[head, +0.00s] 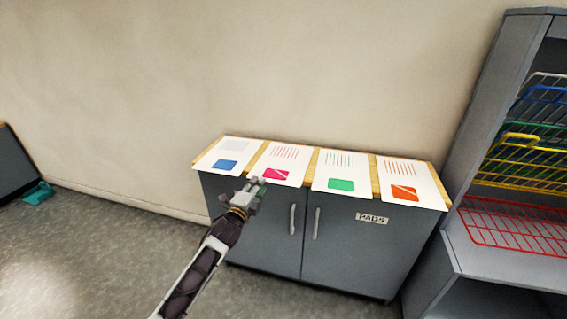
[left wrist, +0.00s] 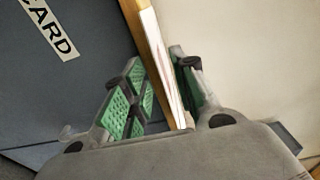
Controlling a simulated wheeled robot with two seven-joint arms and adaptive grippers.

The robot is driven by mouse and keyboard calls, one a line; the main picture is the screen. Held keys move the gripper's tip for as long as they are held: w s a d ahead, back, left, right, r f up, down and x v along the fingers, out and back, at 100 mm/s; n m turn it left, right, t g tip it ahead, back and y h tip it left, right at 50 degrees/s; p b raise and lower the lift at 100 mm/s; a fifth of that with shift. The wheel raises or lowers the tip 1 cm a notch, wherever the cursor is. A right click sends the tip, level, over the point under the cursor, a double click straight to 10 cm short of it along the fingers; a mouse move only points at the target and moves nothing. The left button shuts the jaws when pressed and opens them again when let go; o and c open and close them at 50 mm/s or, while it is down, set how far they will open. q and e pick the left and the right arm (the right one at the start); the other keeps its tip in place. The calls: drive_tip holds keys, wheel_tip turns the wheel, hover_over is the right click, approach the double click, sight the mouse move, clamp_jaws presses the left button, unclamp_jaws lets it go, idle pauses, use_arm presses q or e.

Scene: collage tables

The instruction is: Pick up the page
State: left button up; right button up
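Four white pages lie in a row on the wooden cabinet top, their front edges sticking out past it. From left they carry a blue block (head: 225,164), a magenta block (head: 281,158), a green block (head: 341,184) and an orange block (head: 404,193). My left gripper (head: 255,188) is at the front edge of the magenta page. In the left wrist view my left gripper (left wrist: 164,85) is open, its green-padded fingers on either side of a page seen nearly edge-on (left wrist: 168,75). A gap shows between the page and the left-hand finger. My right gripper is not in view.
A grey shelf unit (head: 475,110) with coloured wire racks stands close on the right. The wall is behind. Open floor (head: 90,250) lies to the left.

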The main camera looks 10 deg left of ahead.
use_arm(q)
drive_tip(key=shift+w, duration=0.1)
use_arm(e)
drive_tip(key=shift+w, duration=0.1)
use_arm(q)
drive_tip(key=w+b, duration=0.1)
drive_tip(key=w, duration=0.3)
drive_tip(key=shift+w+d+f, duration=0.1)
drive_tip(key=shift+w+f, duration=0.05)
drive_tip(key=shift+w, duration=0.35)
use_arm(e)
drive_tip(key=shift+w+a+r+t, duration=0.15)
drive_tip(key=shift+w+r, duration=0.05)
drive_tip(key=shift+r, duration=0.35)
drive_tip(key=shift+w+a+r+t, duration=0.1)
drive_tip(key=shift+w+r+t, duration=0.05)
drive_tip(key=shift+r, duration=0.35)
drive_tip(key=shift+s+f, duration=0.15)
use_arm(q)
clamp_jaws()
